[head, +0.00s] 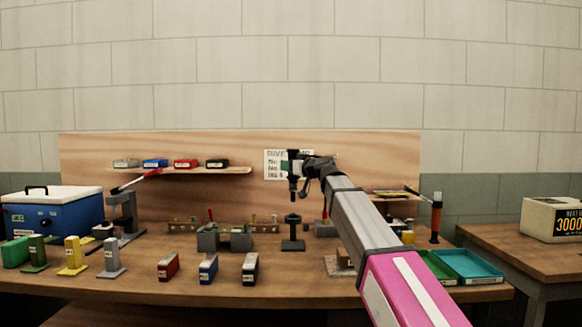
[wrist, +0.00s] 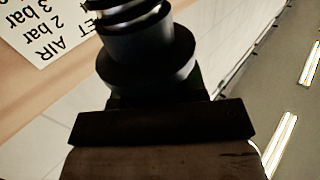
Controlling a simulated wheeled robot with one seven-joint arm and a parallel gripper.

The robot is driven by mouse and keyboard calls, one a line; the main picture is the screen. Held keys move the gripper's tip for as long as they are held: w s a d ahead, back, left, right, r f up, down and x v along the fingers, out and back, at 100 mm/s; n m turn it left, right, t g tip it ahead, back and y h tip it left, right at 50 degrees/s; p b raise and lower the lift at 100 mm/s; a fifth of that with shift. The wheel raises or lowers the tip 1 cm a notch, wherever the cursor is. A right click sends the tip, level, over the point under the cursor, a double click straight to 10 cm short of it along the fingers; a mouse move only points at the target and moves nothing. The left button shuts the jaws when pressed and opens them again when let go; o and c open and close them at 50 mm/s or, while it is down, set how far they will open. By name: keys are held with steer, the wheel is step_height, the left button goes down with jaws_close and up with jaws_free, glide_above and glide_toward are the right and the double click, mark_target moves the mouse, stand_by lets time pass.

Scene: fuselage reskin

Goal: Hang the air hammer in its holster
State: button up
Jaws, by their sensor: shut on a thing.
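The dark air hammer (head: 292,180), with a green part, is held in front of the backboard, its barrel pointing down. In the wrist view its dark barrel and coiled spring (wrist: 135,25) stand out beyond the jaw. My gripper (head: 306,165) is shut on the air hammer; a jaw block (wrist: 160,122) fills the lower wrist view. A black stand with a ring-like top (head: 293,219), which looks like the holster, stands upright on the bench straight below the hammer in the picture. A gap shows between them. Whether they line up in depth I cannot tell.
Left of the stand is a grey fixture (head: 208,240); right of it, small tools partly behind my arm. Several coloured blocks (head: 168,267) line the front edge. A blue cooler (head: 50,215) is far left, green trays (head: 468,266) right. A shelf (head: 180,170) hangs behind.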

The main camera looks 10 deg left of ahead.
steer(key=shift+r, duration=0.1)
step_height(320, 180, down, 15)
steer(key=shift+r, duration=0.15)
stand_by(1.4)
steer(key=o, duration=1.1)
steer(key=shift+s+d, duration=0.1)
